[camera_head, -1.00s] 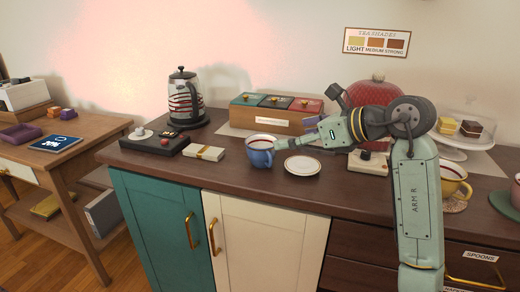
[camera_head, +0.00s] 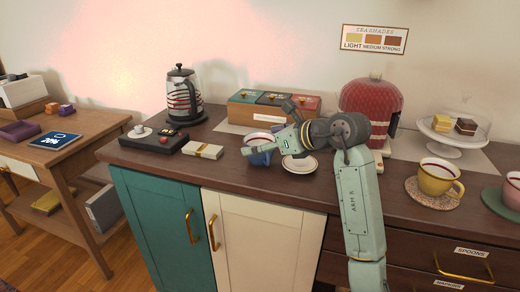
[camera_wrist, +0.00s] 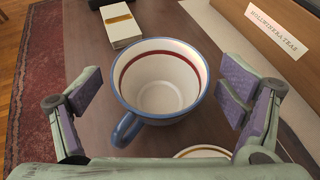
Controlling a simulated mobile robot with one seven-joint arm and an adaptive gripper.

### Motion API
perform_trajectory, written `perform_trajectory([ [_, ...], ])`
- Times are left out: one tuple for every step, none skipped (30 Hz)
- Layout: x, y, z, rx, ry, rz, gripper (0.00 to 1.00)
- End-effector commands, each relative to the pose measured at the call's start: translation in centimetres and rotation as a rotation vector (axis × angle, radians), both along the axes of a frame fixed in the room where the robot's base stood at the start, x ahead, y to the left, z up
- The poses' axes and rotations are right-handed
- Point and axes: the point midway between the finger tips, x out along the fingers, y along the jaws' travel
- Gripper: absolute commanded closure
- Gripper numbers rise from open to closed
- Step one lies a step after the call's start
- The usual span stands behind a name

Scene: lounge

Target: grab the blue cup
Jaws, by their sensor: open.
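The blue cup (camera_wrist: 163,82) stands upright on the dark wooden counter. It has a white inside with a dark red band and a blue rim, and its handle points down and left in the wrist view. My gripper (camera_wrist: 164,97) is open, with its two purple-padded fingers on either side of the cup and clear space between each pad and the rim. In the head view my gripper (camera_head: 257,146) hides most of the cup (camera_head: 261,157). The cup looks empty inside.
A white saucer (camera_head: 299,164) lies right of the cup. A white box (camera_head: 203,150) lies to the left. The tea box (camera_head: 258,113) stands behind. A kettle (camera_head: 184,98) and black tray (camera_head: 155,141) are farther left. A yellow cup (camera_head: 434,181) stands at right.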

Motion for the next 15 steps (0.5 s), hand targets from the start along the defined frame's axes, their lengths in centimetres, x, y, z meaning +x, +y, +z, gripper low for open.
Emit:
perform_trajectory([
  [0.01, 0.00, -0.04, 0.000, 0.000, 0.000, 0.10],
  [0.00, -0.01, -0.03, 0.000, 0.000, 0.000, 0.10],
  [0.00, -0.02, -0.03, 0.000, 0.000, 0.000, 0.10],
  [-0.01, -0.01, -0.03, 0.000, 0.000, 0.000, 0.10],
  [-0.01, -0.01, -0.03, 0.000, 0.000, 0.000, 0.12],
  [-0.01, -0.02, -0.02, 0.000, 0.000, 0.000, 0.14],
  [-0.01, -0.02, -0.02, 0.000, 0.000, 0.000, 0.16],
  [-0.02, -0.02, -0.02, 0.000, 0.000, 0.000, 0.18],
  [-0.02, -0.02, -0.02, 0.000, 0.000, 0.000, 0.21],
  [-0.02, -0.02, -0.02, 0.000, 0.000, 0.000, 0.23],
  [-0.02, -0.02, -0.02, 0.000, 0.000, 0.000, 0.25],
  [-0.02, -0.02, -0.01, 0.000, 0.000, 0.001, 0.28],
  [-0.02, -0.03, 0.00, 0.000, 0.000, 0.000, 0.30],
  [-0.02, -0.03, 0.00, 0.000, 0.000, 0.001, 0.32],
  [-0.02, -0.03, 0.00, 0.000, 0.000, 0.001, 0.34],
])
